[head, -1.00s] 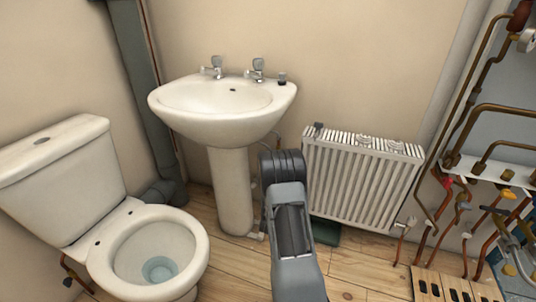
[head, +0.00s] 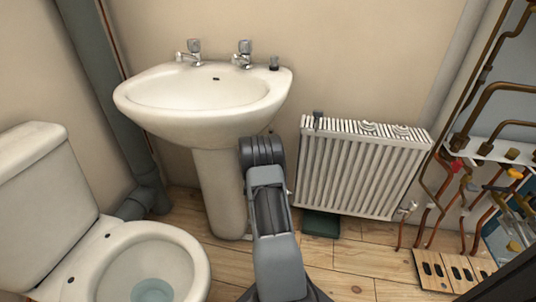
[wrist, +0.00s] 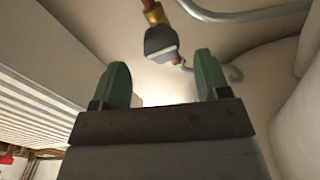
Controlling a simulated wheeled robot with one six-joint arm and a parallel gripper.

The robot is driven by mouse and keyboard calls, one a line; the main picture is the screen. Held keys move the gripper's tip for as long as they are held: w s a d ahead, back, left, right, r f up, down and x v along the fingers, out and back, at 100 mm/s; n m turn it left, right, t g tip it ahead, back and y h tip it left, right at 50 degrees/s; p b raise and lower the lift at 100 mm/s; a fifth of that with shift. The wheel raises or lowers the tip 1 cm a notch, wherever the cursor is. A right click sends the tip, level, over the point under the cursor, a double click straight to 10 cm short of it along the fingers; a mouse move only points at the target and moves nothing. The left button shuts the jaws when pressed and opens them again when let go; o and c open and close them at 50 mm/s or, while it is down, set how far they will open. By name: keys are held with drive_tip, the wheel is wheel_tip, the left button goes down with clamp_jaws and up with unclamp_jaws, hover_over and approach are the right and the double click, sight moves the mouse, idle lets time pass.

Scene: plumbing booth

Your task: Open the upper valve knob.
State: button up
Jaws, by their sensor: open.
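In the wrist view a grey knob (wrist: 160,39) sits on a brass fitting at the end of a copper pipe, beneath the pale underside of the basin. I take it for the upper valve knob, but cannot confirm which valve it is. My gripper (wrist: 163,80) has two green fingers spread apart with nothing between them. The knob shows beyond the fingertips, roughly centred between them, and does not appear to be held. In the head view my arm reaches toward the space between basin pedestal and radiator; the gripper and this knob are hidden there.
The white basin (head: 205,105) stands on a pedestal (head: 220,190) left of my arm. A white radiator (head: 360,170) is close on the right. A toilet (head: 150,255) stands front left. Copper pipework (head: 465,190) fills the right side. A grey pipe (wrist: 215,15) crosses above the knob.

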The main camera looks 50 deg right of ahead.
drive_tip(key=shift+b+x, duration=0.75)
drive_tip(key=shift+x, duration=1.95)
drive_tip(key=shift+c, duration=0.2)
drive_tip(key=c, duration=0.9)
